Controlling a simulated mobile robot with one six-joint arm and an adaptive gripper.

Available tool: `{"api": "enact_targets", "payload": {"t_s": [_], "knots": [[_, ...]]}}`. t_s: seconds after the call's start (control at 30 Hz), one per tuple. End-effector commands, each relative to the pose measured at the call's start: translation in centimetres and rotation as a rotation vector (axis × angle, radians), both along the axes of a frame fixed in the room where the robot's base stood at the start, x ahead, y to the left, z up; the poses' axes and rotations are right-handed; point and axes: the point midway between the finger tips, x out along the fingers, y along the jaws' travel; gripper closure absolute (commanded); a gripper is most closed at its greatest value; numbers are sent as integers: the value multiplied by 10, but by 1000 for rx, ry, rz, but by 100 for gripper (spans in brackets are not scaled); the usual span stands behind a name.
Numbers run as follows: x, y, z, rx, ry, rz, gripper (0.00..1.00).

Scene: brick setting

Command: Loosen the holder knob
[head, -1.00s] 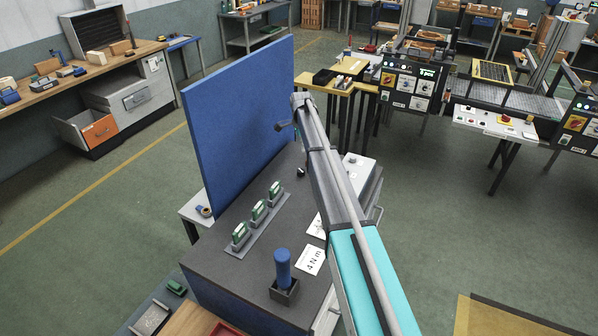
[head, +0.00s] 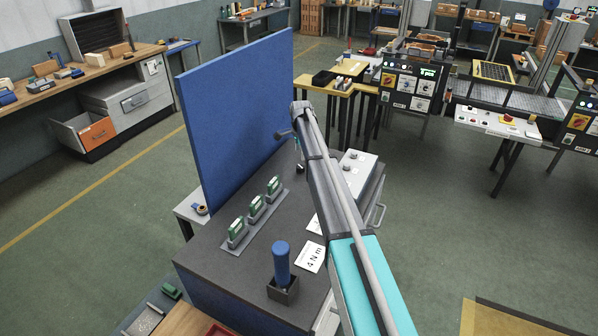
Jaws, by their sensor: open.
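A small black upright part (head: 300,168), possibly the holder knob, stands on the dark bench top (head: 215,262) just left of my arm. I cannot tell for sure what it is. My arm reaches from the lower right over the bench to near the blue panel. My gripper cannot be made out; the arm's own links cover the area past its bend. A small dark piece beside the arm, above the black part, is too small to identify. A blue cylinder (head: 281,262) stands upright in a dark square socket (head: 284,291) at the bench's front.
Several green-and-white pieces stand on a grey strip (head: 232,250). A tall blue panel (head: 235,120) rises along the bench's back left edge. A card marked 4 N m (head: 312,257) lies near the cylinder. A pale box with buttons (head: 357,172) sits right of the arm.

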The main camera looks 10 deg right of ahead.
Motion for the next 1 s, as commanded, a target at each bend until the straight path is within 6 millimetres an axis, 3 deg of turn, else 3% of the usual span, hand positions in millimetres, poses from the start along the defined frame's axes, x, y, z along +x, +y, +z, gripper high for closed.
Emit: {"api": "enact_targets", "payload": {"t_s": [0.6, 1.0], "knots": [[0, 1, -52, 0, 0, 1, 13], [0, 2, -68, 0, 0, 2, 13]]}}
